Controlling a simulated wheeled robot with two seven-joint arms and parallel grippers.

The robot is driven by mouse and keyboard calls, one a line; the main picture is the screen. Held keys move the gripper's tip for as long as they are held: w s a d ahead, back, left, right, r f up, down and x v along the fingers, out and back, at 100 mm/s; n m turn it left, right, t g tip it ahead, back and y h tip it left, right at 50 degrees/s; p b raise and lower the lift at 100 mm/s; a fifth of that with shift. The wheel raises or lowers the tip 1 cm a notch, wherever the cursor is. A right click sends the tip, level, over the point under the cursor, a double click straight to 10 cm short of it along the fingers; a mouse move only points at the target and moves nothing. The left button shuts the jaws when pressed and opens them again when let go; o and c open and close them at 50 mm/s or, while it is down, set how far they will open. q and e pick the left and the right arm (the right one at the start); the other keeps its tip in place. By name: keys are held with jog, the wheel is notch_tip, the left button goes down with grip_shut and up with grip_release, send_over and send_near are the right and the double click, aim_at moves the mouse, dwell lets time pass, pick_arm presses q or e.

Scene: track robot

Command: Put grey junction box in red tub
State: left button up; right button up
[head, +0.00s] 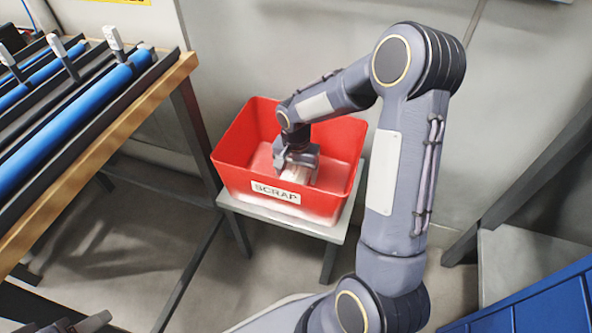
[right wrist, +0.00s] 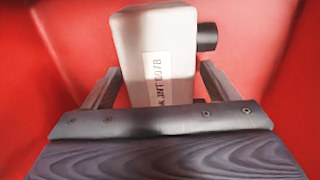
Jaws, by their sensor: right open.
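The red tub (head: 232,160) stands on a small grey table and carries a SCRAP label. The grey junction box (head: 295,174) is inside the tub, mostly covered by my right gripper in the head view. My right gripper (head: 298,165) reaches down into the tub and is open. In the right wrist view the pale grey box (right wrist: 157,55), with a printed label and a dark round fitting on its right side, lies between the open fingers (right wrist: 158,88). A gap shows beside the right finger. The tub's red walls (right wrist: 50,50) surround it.
A wood-edged rack (head: 110,130) with blue rollers stands at the left. The grey table (head: 335,233) bears the tub, close to the wall. A blue ribbed surface (head: 535,305) is at the lower right. A dark shape is cut off at the bottom left.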

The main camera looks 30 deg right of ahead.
aim_at(296, 170)
notch_tip(296, 170, up, 12)
jog(key=p, duration=0.5)
jog(key=s+a+r+n+t+y, duration=0.1)
jog(key=s+a+r+n+t, duration=0.1)
jog(key=s, duration=0.5)
jog(key=s+a+r+n+t+y, duration=0.1)
jog(key=s+a+r+n, duration=0.2)
jog(key=s, duration=0.4)
jog(key=s+a+r+n+t+y, duration=0.1)
jog(key=s+a+r+n+t, duration=0.1)
jog(key=s, duration=0.5)
notch_tip(296, 170, up, 3)
jog(key=shift+s+a+f+n+t+y, duration=0.15)
jog(key=shift+s+a+n+t+y, duration=0.2)
jog(key=shift+n, duration=0.35)
notch_tip(296, 170, up, 29)
jog(key=p, duration=2.8)
jog(key=shift+p, duration=0.35)
